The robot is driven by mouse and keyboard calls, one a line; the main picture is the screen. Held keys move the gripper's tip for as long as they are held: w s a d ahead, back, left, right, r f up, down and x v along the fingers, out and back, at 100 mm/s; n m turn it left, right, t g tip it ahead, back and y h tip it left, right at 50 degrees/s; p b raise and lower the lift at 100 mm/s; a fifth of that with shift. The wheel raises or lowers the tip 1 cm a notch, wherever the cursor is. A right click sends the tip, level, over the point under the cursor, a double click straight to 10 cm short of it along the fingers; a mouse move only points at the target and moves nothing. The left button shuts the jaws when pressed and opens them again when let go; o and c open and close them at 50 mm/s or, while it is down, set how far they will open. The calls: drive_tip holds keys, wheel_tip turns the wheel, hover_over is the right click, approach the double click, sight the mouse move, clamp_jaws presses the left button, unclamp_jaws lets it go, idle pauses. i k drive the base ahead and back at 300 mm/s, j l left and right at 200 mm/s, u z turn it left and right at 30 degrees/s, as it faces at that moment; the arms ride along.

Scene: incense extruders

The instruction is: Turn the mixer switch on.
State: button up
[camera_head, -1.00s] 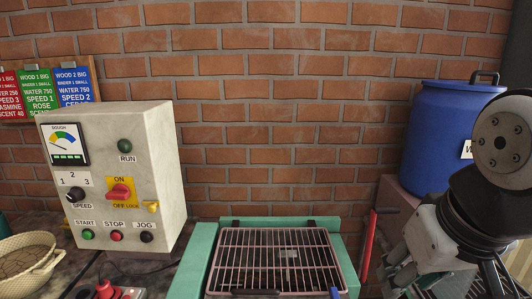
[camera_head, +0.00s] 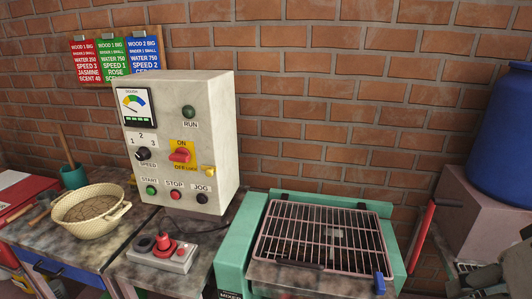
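The control box (camera_head: 215,110) is pale and upright, left of centre. Its red rotary switch (camera_head: 180,155) sits on a yellow plate marked ON above and OFF LOCK below. The handle lies roughly sideways; its exact setting is hard to read. A yellow padlock-like piece (camera_head: 208,170) is at the plate's lower right. The teal mixer (camera_head: 232,262) with a wire grille stands right of the box, its label partly cut off. Part of my arm and gripper (camera_head: 475,270) shows at the lower right edge, far from the switch. Its fingers are cut off and unclear.
A grey pendant box with a red button (camera_head: 165,243) lies in front of the control box. A woven basket (camera_head: 90,212) and green cup (camera_head: 73,177) stand left. A red lever (camera_head: 421,232) rises right of the mixer. A blue drum (camera_head: 505,140) stands far right.

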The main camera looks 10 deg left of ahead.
sight(182, 155)
drive_tip(key=j+u, duration=0.1)
drive_tip(key=u, duration=1.65)
drive_tip(key=i+l, duration=0.05)
